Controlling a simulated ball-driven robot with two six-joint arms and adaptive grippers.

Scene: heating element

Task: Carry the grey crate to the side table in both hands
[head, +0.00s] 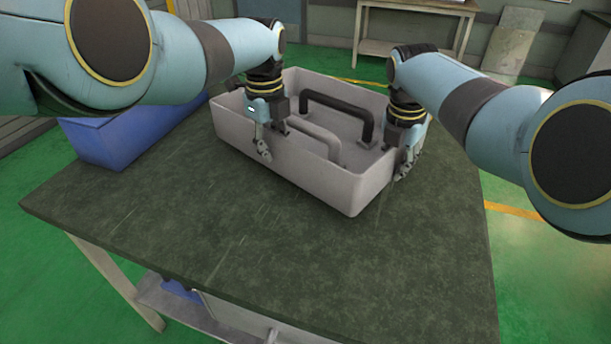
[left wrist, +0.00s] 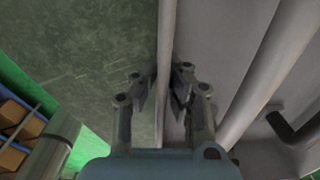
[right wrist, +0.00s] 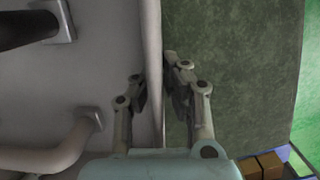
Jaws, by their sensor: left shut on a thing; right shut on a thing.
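The grey crate (head: 325,185) is an open-topped box over the dark green table top (head: 180,215). It looks level; whether its base touches the table is hard to tell. Inside it are a black handle-shaped bar (head: 338,109) and a light grey one (head: 312,135). My left gripper (head: 262,148) is shut on the crate's near-left wall, which runs between its fingers in the left wrist view (left wrist: 160,88). My right gripper (head: 404,163) is shut on the right wall, one finger on each side in the right wrist view (right wrist: 154,78).
A blue bin (head: 105,140) stands left of the crate, close to it. A pale wooden bench (head: 410,50) stands at the back against the wall; I cannot tell if it is the side table. The front of the table top is clear. The floor is green.

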